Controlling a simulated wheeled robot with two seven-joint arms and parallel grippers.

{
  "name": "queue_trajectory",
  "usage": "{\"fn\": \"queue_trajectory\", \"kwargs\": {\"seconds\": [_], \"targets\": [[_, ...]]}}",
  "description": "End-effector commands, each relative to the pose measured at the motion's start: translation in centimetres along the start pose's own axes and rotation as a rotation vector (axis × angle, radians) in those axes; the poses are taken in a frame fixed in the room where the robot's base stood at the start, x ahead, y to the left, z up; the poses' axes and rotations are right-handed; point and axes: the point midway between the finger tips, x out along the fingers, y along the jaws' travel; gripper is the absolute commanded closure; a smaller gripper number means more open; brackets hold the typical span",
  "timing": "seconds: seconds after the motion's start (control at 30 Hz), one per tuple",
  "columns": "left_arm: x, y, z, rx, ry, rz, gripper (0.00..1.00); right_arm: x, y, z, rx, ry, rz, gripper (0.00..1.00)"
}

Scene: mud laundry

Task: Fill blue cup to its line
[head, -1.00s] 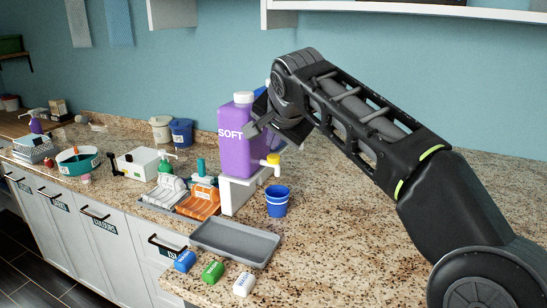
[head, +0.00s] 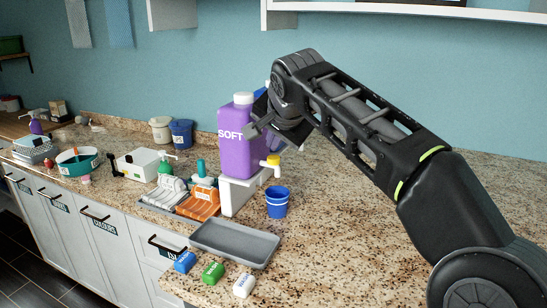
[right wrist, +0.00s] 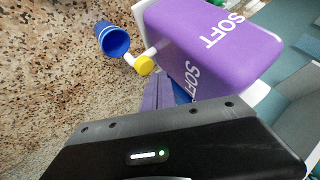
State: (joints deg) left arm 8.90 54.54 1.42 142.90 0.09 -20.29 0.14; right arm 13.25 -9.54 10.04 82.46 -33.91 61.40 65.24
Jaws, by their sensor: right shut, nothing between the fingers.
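The blue cup (head: 277,207) stands upright on the counter, just below the spout of the yellow tap (head: 274,160). The tap is on a purple SOFT bottle (head: 238,150), which sits on a white stand (head: 235,194). The right wrist view shows the cup (right wrist: 113,40) with its blue inside, the yellow tap (right wrist: 144,65) and the bottle (right wrist: 215,45). I cannot make out any liquid level in the cup. My right gripper (head: 254,129) is shut and empty beside the bottle's right side, above the tap. My left gripper is out of view.
A grey tray (head: 235,242) lies in front of the stand, with blue, green and white small blocks (head: 213,271) before it. Orange and white holders (head: 199,203) stand left of the stand. The counter right of the cup is clear below my right arm.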

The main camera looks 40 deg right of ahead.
Motion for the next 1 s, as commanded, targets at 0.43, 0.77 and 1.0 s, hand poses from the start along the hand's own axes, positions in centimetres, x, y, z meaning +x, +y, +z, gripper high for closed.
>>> {"fn": "queue_trajectory", "kwargs": {"seconds": [0.43, 0.77, 1.0], "targets": [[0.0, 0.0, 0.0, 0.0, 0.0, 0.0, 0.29, 0.0, 0.0, 0.0, 0.0, 0.0, 0.0, 1.0], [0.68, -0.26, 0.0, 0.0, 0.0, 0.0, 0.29, 0.51, 0.38, 0.38, 0.0, 0.0, 0.0, 1.0], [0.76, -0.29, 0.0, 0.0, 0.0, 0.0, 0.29, 0.57, 0.43, 0.42, 0.0, 0.0, 0.0, 1.0]]}}
